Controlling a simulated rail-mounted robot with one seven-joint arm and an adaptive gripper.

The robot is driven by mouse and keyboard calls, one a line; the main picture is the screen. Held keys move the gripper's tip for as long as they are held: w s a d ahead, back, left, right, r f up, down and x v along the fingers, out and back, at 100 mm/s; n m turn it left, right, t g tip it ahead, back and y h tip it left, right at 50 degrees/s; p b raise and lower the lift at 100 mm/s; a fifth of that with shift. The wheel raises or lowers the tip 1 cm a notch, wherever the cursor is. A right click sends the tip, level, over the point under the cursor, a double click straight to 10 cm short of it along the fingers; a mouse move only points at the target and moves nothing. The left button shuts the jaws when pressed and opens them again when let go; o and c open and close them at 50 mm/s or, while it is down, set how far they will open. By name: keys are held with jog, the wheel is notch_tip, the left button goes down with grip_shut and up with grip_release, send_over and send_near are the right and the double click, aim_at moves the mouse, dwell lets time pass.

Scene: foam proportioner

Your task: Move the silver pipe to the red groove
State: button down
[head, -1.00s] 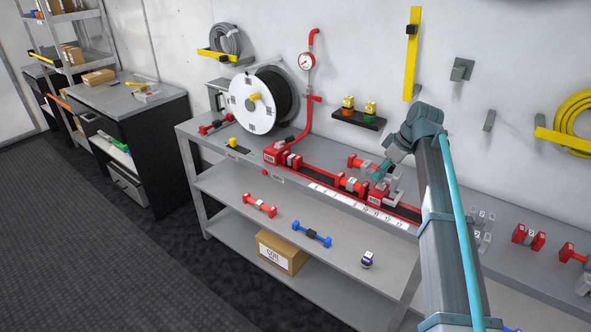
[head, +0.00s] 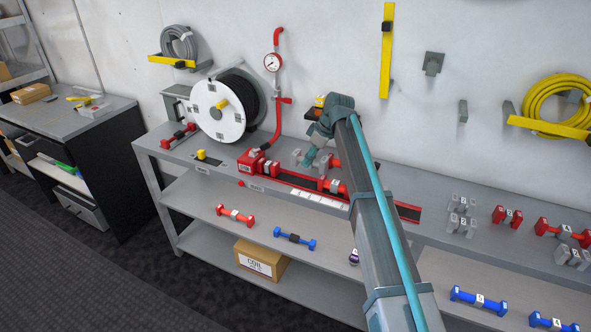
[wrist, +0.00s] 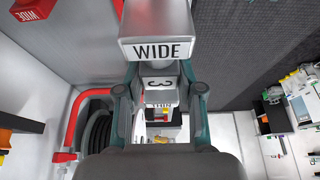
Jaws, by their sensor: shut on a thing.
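My gripper (head: 308,158) is shut on the silver pipe (wrist: 157,38). In the wrist view the pipe shows blocks marked WIDE, 3 and THIN, with its middle between my fingers. In the head view the pipe (head: 297,156) is small and partly hidden by the gripper, which is near the left part of the red groove (head: 408,212). The groove is a long red-edged channel in the bench top. Red pieces (head: 333,186) stand in or beside its middle, and a red end block (head: 250,161) is at its left. I cannot tell the pipe's height above it.
A hose reel (head: 222,112) and a red riser with a gauge (head: 272,62) stand behind the groove's left end. Other silver pieces (head: 462,203) and red pieces (head: 507,215) lie at the right. My arm crosses the bench and hides part of the groove.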

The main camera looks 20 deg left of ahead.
jog(key=w+a+f, duration=0.1)
jog(key=a+f, duration=0.1)
jog(key=w+a+f+p, duration=0.1)
jog(key=a+f, duration=0.1)
jog(key=w+a+f+p, duration=0.1)
jog(key=a+f, duration=0.1)
jog(key=shift+w+f, duration=0.15)
jog(key=shift+f, duration=0.15)
jog(key=shift+a+f+p, duration=0.1)
jog(key=shift+f+p, duration=0.3)
jog(key=shift+f, duration=1.25)
jog(key=shift+f, duration=0.1)
jog(key=c, duration=0.7)
grip_release()
jog(key=b+v, duration=0.1)
jog(key=v, duration=0.5)
jog(key=b+v, duration=0.1)
jog(key=v, duration=0.5)
jog(key=shift+b, duration=0.35)
